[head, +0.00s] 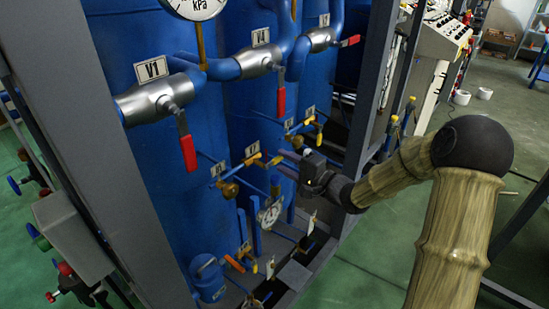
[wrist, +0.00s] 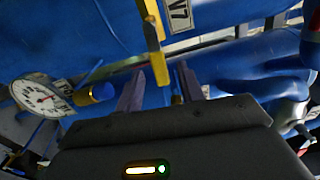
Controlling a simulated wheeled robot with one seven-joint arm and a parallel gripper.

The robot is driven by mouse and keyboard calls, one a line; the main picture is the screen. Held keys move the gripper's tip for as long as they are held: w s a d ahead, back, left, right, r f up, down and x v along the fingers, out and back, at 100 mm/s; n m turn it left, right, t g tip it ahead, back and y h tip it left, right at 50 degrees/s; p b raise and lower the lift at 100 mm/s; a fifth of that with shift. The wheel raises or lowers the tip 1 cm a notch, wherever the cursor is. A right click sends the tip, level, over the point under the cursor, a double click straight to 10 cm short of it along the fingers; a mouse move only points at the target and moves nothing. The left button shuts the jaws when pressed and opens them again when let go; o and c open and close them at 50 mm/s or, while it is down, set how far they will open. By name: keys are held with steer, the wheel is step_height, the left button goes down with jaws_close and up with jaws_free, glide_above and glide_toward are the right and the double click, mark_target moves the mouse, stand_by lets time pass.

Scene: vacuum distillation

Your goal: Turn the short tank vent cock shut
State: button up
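My gripper (head: 290,156) reaches in from the right at the small cocks in front of the blue tanks. In the wrist view my gripper (wrist: 160,74) has its two fingers apart. The yellow cock lever (wrist: 154,45) beside the V7 label (wrist: 178,15) runs down, its tip appearing between the fingers with gaps on both sides. In the head view the V7 label (head: 252,149) has a yellow lever (head: 275,161) close to my fingertips. Contact cannot be told. Which cock is the short tank's vent is not clear from the labels.
Red-handled valves (head: 187,150) sit on the pipes above. A round gauge (head: 270,213) hangs below; it also shows in the wrist view (wrist: 40,97). More yellow-handled cocks (head: 318,134) are close by. A grey frame post (head: 375,95) stands beside my arm. Open green floor lies right.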

mark_target(280, 160)
steer(key=shift+x, duration=1.55)
steer(key=shift+d, duration=0.1)
jaws_close()
steer(key=shift+a+p, duration=0.2)
steer(key=shift+p, duration=0.2)
